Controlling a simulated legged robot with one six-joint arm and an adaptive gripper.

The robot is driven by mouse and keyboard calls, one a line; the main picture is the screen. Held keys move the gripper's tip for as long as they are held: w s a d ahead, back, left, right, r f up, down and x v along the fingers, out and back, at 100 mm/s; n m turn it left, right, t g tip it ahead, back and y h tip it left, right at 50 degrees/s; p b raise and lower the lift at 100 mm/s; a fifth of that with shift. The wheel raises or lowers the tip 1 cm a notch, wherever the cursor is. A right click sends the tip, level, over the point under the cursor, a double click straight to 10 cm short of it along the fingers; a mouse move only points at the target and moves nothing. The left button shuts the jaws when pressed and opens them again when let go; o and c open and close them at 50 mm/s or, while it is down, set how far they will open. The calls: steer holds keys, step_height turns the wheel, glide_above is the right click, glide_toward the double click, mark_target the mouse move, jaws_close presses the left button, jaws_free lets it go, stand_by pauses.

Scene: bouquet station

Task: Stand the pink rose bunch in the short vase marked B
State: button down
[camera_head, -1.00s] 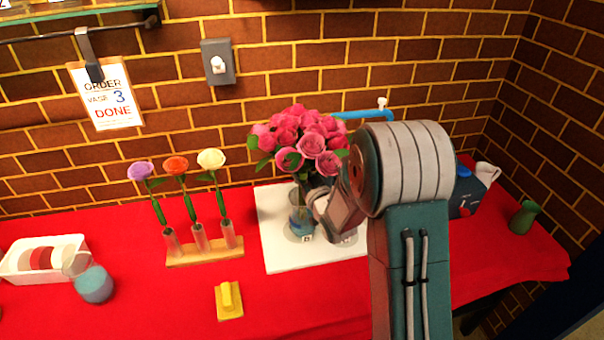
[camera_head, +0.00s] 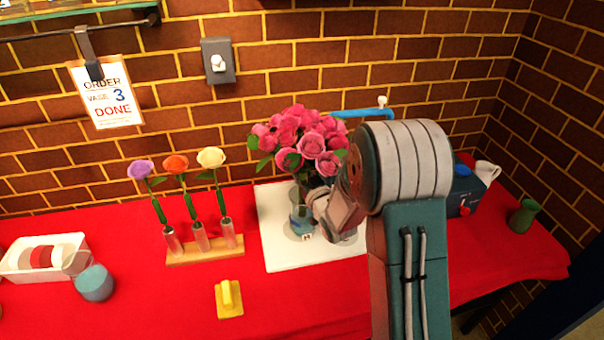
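The pink rose bunch (camera_head: 302,138) stands upright, its blooms above a short clear vase (camera_head: 301,222) with a bluish tint. The vase has a small marked tag at its base, too small to read for sure. It stands on a white board (camera_head: 278,251). The lower stems seem to be at or in the vase mouth, but my gripper and arm partly cover them. My gripper (camera_head: 318,203) is just right of the vase, below the blooms. Its fingertips are hidden, so I cannot tell whether it holds the stems.
A wooden rack (camera_head: 205,252) holds purple, orange and cream roses in tubes. A blue box (camera_head: 464,193) and green vase (camera_head: 524,216) stand right. My arm hides the board's right side.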

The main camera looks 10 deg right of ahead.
steer(key=shift+f, duration=0.2)
stand_by(0.4)
steer(key=shift+c, duration=1.8)
jaws_free()
steer(key=shift+f, duration=0.1)
steer(key=v, duration=1.2)
steer(key=s+r+m+g+h, duration=0.2)
steer(key=s+r+g+h, duration=0.3)
steer(key=r, duration=0.4)
steer(key=s+r+g, duration=0.1)
steer(key=s+g, duration=0.1)
steer(key=s, duration=0.4)
steer(key=s+a+r+g, duration=0.1)
steer(key=s+g, duration=0.1)
steer(key=s, duration=0.5)
steer(key=s+a+r+g+y, duration=0.1)
steer(key=s+g, duration=0.2)
steer(key=s, duration=0.4)
steer(key=shift+a+r, duration=0.25)
steer(key=shift+r, duration=0.15)
